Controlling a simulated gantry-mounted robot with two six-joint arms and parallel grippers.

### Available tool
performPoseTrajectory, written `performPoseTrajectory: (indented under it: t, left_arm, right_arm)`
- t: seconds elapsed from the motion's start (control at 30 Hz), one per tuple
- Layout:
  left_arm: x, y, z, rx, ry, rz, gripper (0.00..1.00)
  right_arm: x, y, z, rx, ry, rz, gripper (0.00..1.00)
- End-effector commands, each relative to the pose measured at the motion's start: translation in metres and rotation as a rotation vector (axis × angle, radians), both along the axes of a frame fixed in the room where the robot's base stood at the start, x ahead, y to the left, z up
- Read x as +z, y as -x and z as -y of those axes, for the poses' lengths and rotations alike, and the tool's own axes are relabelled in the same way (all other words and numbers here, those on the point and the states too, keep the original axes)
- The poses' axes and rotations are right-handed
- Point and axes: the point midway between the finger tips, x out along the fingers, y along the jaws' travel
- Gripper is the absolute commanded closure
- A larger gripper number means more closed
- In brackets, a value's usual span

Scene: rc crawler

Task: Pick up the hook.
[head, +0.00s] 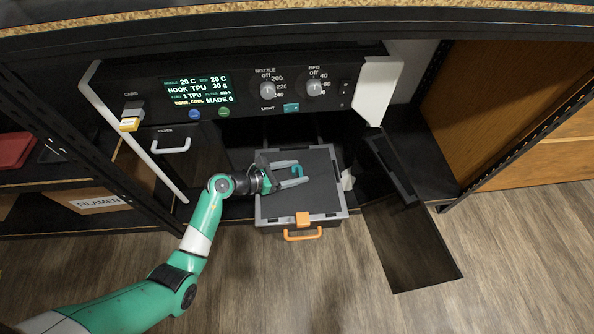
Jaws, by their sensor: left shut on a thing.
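The hook (298,170) is a small teal curved piece over the dark build plate. My left gripper (301,172) reaches in from the left, low over the plate, and its two grey fingers are shut on the hook. The fingers hide part of the hook, and I cannot tell whether it still touches the plate. The dark build plate (322,195) has a grey rim and sits on a pulled-out tray with an orange latch and handle (303,234). My right gripper is not in view.
The printer's control panel (240,92) with screen and knobs stands behind the plate. Its dark door (410,240) hangs open at the right. A filament drawer handle (171,146) is at the left. A shelf edge (300,20) runs overhead. The wood floor in front is clear.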

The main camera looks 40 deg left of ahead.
Motion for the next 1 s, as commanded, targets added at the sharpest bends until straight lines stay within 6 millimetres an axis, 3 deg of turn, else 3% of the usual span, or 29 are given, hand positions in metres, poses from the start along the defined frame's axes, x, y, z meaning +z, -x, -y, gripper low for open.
performPoseTrajectory:
  t: [0.23,0.4,0.63,0.8,1.0]
  left_arm:
    - [0.015,0.000,0.000,0.000,-0.001,0.000,0.84]
    - [0.046,0.001,0.004,-0.003,-0.002,0.001,0.84]
    - [0.110,0.019,0.053,-0.006,-0.001,0.001,0.84]
    - [0.122,0.037,0.099,-0.007,0.000,-0.002,0.84]
    - [0.131,0.047,0.127,-0.004,0.000,-0.001,0.84]
  right_arm:
    - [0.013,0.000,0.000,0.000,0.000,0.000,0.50]
    - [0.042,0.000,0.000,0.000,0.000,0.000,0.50]
    - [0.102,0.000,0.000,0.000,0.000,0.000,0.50]
    - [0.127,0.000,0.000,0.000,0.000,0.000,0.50]
    - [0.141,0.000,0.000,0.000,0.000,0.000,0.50]
